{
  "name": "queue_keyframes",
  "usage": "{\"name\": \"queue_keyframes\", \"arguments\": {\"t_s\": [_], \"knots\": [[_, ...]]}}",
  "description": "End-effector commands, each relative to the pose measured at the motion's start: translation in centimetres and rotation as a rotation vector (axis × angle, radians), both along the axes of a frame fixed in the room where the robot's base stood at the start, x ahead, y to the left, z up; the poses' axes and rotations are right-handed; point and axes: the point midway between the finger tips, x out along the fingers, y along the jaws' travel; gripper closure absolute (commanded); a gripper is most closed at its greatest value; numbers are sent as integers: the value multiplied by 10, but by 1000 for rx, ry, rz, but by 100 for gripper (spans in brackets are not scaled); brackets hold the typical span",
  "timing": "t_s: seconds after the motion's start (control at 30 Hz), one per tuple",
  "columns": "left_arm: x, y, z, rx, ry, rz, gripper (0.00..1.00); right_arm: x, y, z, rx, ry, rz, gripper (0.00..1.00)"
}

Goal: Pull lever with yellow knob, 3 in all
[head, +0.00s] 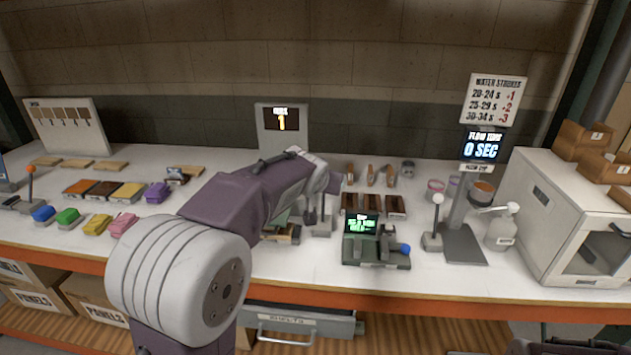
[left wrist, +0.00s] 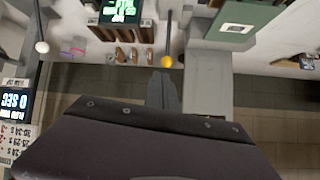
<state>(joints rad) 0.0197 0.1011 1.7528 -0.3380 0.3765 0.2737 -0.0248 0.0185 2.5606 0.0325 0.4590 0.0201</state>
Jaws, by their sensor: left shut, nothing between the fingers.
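The yellow knob (left wrist: 166,61) shows in the left wrist view, on top of a thin lever rod. My left gripper (left wrist: 163,88) is shut and empty, its fingers close to the knob in that view; I cannot tell whether they touch it. In the head view my left arm hides the knob, and only the lever's grey base (head: 321,228) shows below the wrist. The counter display (head: 282,120) behind the arm reads 1. My right gripper is not in view.
A device with a green screen (head: 362,225) stands right of the lever. Further right are a white-knobbed lever (head: 437,200) and a water stand with a timer (head: 482,147) reading 0 SEC. Coloured blocks (head: 97,224) lie left of my arm. A white cabinet (head: 560,215) stands at the right.

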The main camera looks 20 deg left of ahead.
Motion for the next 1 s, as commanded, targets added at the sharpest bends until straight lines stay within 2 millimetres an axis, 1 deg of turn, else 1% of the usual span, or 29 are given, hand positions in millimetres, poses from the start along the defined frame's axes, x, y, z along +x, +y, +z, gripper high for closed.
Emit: {"name": "queue_keyframes", "arguments": {"t_s": [0.03,0.1,0.3,0.4,0.5,0.67,1.0], "knots": [[-11,-2,7,-1,-4,-1,100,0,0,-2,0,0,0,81],[-26,-5,17,-2,-4,0,100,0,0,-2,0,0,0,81],[-65,-12,43,-1,-5,-1,100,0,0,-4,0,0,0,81],[-81,-15,52,0,-5,-1,100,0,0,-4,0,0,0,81],[-92,-17,59,0,-3,-1,100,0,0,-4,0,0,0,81],[-99,-18,63,-1,-1,0,100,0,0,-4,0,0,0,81],[-100,-18,63,-1,-1,0,100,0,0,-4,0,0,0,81]]}}
